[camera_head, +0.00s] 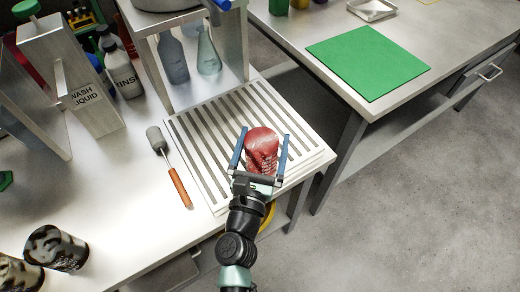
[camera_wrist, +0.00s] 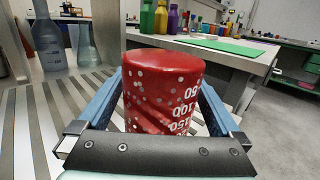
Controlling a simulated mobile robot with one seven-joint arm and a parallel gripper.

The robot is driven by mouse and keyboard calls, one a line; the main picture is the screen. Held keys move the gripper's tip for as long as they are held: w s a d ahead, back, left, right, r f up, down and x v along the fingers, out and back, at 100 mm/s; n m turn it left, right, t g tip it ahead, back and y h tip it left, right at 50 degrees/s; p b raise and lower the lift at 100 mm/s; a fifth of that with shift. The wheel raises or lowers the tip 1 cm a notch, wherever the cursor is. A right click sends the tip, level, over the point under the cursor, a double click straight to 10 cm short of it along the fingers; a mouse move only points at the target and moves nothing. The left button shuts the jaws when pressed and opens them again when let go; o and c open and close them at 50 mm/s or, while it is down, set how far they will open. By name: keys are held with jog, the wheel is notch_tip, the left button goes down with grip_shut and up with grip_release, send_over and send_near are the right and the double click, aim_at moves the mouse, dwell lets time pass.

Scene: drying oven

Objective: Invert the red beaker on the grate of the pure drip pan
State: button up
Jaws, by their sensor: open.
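The red beaker (camera_head: 262,148) stands upside down on the slatted grate (camera_head: 203,130) of the drip pan, near its front right part. In the wrist view the beaker (camera_wrist: 160,88) shows its closed base on top and its printed numbers inverted. My gripper (camera_head: 260,148) is open, with one blue finger on each side of the beaker. In the wrist view the fingers of my gripper (camera_wrist: 158,105) flank the beaker, with a small gap seeming to show at each side. The beaker's lower rim is hidden behind my gripper's palm.
A brush with an orange handle (camera_head: 179,187) lies left of the grate. A metal shelf (camera_head: 166,75) with glass flasks (camera_head: 208,52) stands behind it. A wash liquid container (camera_head: 92,105) and bottles are at left. A green mat (camera_head: 368,61) lies on another table.

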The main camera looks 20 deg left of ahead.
jog(key=s+d+f+b, duration=0.1)
jog(key=s+b, duration=0.1)
jog(key=s, duration=1)
jog(key=shift+s+d+b, duration=0.3)
jog(key=shift+s, duration=0.05)
jog(key=shift+w+r, duration=0.1)
jog(key=w+r+n+t+y, duration=0.2)
jog(key=w+r+n, duration=0.1)
jog(key=r+n, duration=0.65)
jog(key=w+r+n+t+y, duration=0.1)
jog(key=w+r+n+y, duration=0.15)
jog(key=r+n, duration=0.65)
jog(key=w+r+n+t+y, duration=0.1)
jog(key=w+r+n+t, duration=0.3)
jog(key=r, duration=1)
jog(key=s+d+r+n+t+h, duration=0.1)
jog(key=s+d+r+n+h, duration=0.2)
jog(key=r, duration=0.4)
jog(key=s+d+r+n+h, duration=0.2)
jog(key=d+r+n+h, duration=0.15)
jog(key=r+n, duration=0.2)
jog(key=s+d+r+n+t+h, duration=0.1)
jog(key=s+d+r+n+h, duration=0.1)
jog(key=d+r+n, duration=0.4)
notch_tip(320, 180, up, 24)
jog(key=a+m+p, duration=0.2)
jog(key=p, duration=2.2)
jog(key=shift+w+r+y, duration=0.15)
jog(key=shift+w+y, duration=0.1)
jog(key=shift+y, duration=0.05)
